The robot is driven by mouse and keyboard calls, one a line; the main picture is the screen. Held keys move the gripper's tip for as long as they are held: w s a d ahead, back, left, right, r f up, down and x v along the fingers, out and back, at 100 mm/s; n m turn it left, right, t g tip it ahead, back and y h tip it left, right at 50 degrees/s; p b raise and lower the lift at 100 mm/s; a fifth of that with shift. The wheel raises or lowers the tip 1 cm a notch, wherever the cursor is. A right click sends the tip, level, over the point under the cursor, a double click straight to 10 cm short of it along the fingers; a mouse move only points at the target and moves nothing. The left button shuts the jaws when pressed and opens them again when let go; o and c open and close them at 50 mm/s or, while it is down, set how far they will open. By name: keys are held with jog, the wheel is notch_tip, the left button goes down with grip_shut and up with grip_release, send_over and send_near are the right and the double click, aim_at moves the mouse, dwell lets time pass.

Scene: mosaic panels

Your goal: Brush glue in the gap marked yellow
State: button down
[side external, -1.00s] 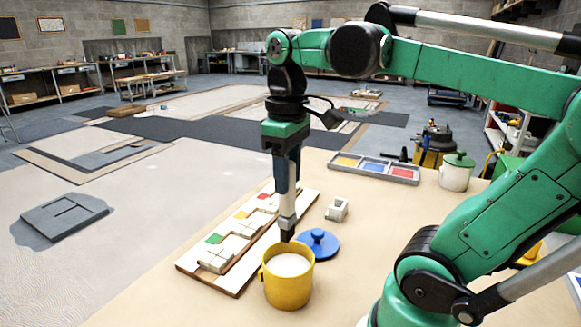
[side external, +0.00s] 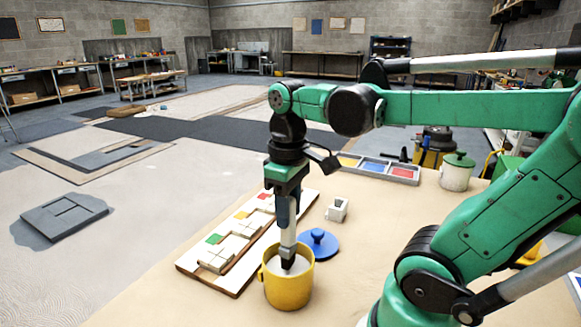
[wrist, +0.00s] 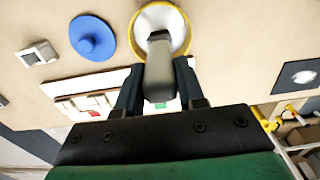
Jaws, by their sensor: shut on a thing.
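My gripper (side external: 287,212) is shut on a brush (side external: 288,240) with a pale grey handle and dark tip, pointing down. It stands over a yellow pot (side external: 287,291) of whitish glue (side external: 275,264), and the brush tip is in the glue. In the wrist view, the brush (wrist: 158,72) reaches between the dark fingers into the pot (wrist: 180,18). The mosaic panel (side external: 233,292), a wooden board with white tiles, lies left of the pot.
A blue lid (side external: 318,242) lies close right of the pot, with a small white block (side external: 337,210) behind it. A tray of coloured pieces (side external: 404,174) and a white pot with a green lid (side external: 457,176) stand farther back. The table front is clear.

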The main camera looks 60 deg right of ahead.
jog(key=shift+f, duration=0.55)
dwell(1.6)
jog(key=shift+r, duration=3.55)
